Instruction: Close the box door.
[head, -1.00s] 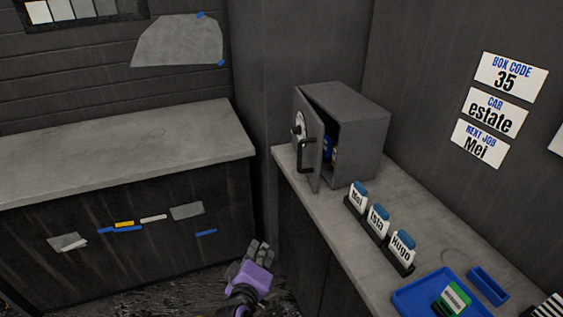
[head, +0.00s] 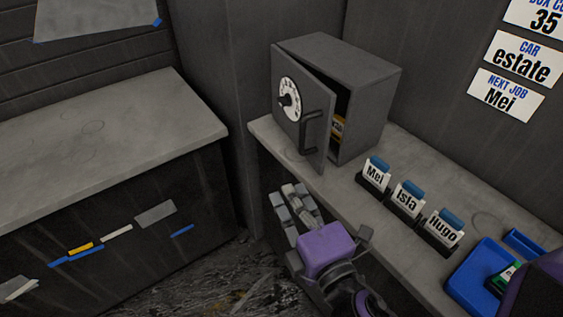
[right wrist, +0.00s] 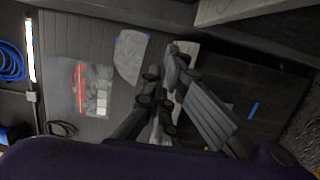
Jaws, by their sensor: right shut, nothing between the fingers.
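The grey box (head: 366,122) stands on the right-hand counter. Its door (head: 303,120) is hinged on the left and stands partly open, with a gap on its right side. The door carries a white dial (head: 291,99) and a dark handle (head: 311,132). A yellowish item (head: 338,127) shows inside the gap; the rest of the inside is dark. My right gripper (head: 293,203), with a purple body, is below and in front of the door, apart from it, shut and empty. Its fingers also show in the right wrist view (right wrist: 172,95). My left gripper is not in view.
Card holders marked Mei (head: 374,178), Isla (head: 406,200) and Hugo (head: 440,233) stand along the counter (head: 330,187) right of the box. A blue tray (head: 470,283) lies nearer. The left counter (head: 100,140) is bare on top.

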